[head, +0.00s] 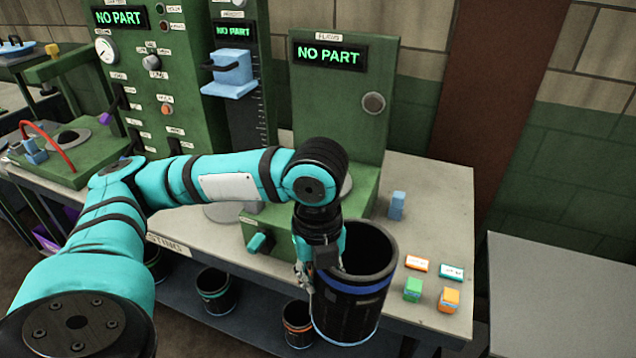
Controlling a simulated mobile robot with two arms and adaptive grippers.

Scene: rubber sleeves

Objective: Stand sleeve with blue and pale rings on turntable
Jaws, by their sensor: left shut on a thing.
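The black rubber sleeve (352,308) is upright and open at the top. It has a blue ring near its upper rim and a pale ring low down. My left gripper (322,262) is shut on its left wall and holds it in front of the bench's front edge. The turntable seems to be the grey disc (347,187) on the green station marked FLAWS; my arm hides most of it. The station's display reads NO PART. My right gripper is not in view.
Several small blocks and tags, including a green block (412,289) and an orange block (448,300), lie on the bench (440,215) right of the sleeve. A blue block (397,205) stands behind. Other sleeves (217,291) stand on the lower shelf. Two more green stations are at left.

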